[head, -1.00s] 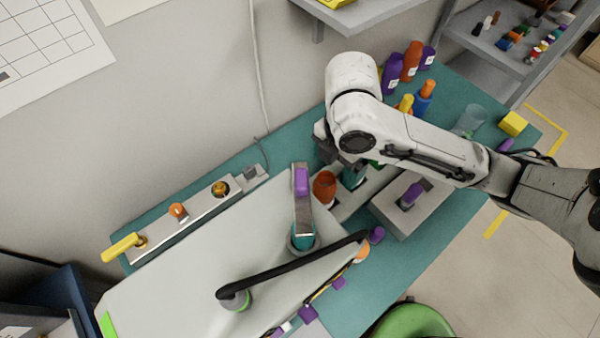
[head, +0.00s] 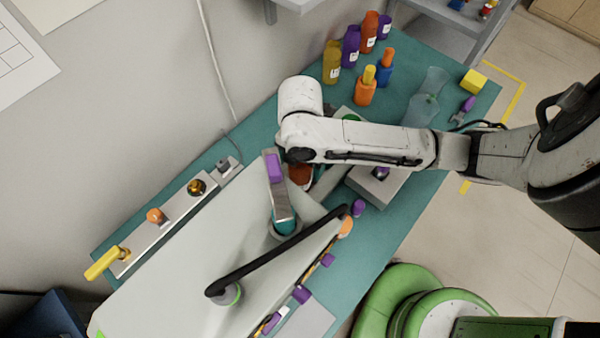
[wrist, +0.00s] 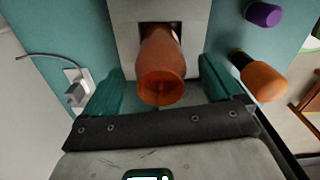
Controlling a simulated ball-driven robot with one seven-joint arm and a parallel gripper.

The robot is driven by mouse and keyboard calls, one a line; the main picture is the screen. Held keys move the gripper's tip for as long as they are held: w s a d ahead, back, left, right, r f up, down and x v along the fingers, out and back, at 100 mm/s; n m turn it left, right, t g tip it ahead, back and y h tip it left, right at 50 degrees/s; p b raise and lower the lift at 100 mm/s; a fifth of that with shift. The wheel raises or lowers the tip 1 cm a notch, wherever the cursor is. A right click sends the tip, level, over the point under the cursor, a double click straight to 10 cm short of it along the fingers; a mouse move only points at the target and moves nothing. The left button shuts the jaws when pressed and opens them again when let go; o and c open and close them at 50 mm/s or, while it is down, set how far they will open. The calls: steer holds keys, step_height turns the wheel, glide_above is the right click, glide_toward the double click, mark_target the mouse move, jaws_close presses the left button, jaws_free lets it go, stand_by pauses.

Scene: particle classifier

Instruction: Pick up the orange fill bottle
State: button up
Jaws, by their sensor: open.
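A translucent orange-brown bottle (wrist: 162,55) stands in a dark opening of a pale grey fixture (wrist: 190,12) in the wrist view, its open round mouth facing me. My gripper (wrist: 158,82) is open, with one teal finger on each side of the bottle and a visible gap at each. The jaws are not closed on it. In the head view the orange-brown bottle (head: 300,173) shows beside the grey arm with a purple block on it. My arm hides part of the bottle and my gripper there.
An orange-capped dark item (wrist: 262,80) and a purple cap (wrist: 263,14) lie right of my gripper. Several bottles, including an orange one (head: 369,32), stand at the back. A black bar (head: 275,255) crosses the front panel.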

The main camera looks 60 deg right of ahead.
steer(key=shift+f, duration=0.3)
steer(key=c, duration=1.7)
